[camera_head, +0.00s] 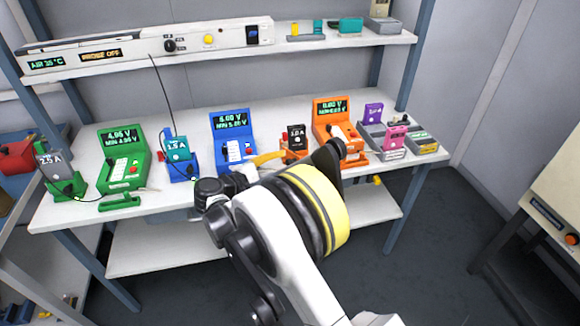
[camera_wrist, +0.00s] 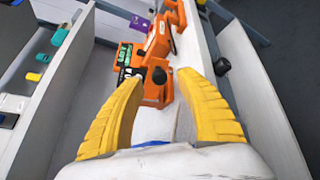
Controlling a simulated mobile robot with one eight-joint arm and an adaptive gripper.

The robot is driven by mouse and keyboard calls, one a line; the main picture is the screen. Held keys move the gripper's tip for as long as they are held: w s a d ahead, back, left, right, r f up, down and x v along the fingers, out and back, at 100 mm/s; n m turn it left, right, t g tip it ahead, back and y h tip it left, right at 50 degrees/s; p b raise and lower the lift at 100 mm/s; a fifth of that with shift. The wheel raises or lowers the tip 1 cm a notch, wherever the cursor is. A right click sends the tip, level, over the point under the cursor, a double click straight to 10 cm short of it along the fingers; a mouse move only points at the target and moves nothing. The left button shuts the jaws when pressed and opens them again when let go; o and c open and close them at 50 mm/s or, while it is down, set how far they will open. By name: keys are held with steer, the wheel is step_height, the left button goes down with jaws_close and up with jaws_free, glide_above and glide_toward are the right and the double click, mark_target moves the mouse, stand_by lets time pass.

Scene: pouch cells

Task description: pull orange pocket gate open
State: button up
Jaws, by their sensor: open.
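In the head view, an orange tester (camera_head: 331,110) with a lit screen stands on the right part of the bench. A small orange pocket (camera_head: 292,156) with a black cell (camera_head: 296,138) marked in white stands left of it. My gripper (camera_head: 268,159) is just left of this pocket, partly hidden behind my wrist. In the wrist view, my gripper (camera_wrist: 160,76) is open, with yellow fingers spread on both sides of the orange pocket (camera_wrist: 153,93). Nothing is held between the fingers. I cannot tell whether a finger touches the pocket, or make out the gate clearly.
A blue tester (camera_head: 233,130) and a green tester (camera_head: 123,152) stand farther left on the bench (camera_head: 200,205). A grey tray (camera_head: 398,155) with pink and purple cells is at the right. A shelf (camera_head: 290,48) runs above.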

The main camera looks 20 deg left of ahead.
steer(key=shift+b+x, duration=0.3)
steer(key=shift+x, duration=1.15)
steer(key=shift+r, duration=0.1)
jaws_close()
steer(key=shift+s+a+m+g+h, duration=0.2)
steer(key=shift+a+m+g+h, duration=0.3)
steer(key=shift+m+h, duration=0.3)
steer(key=shift+s+a+m+g+h, duration=0.2)
steer(key=shift+a+m+g+h, duration=0.3)
steer(key=shift+h, duration=0.5)
steer(key=shift+d, duration=0.1)
jaws_free()
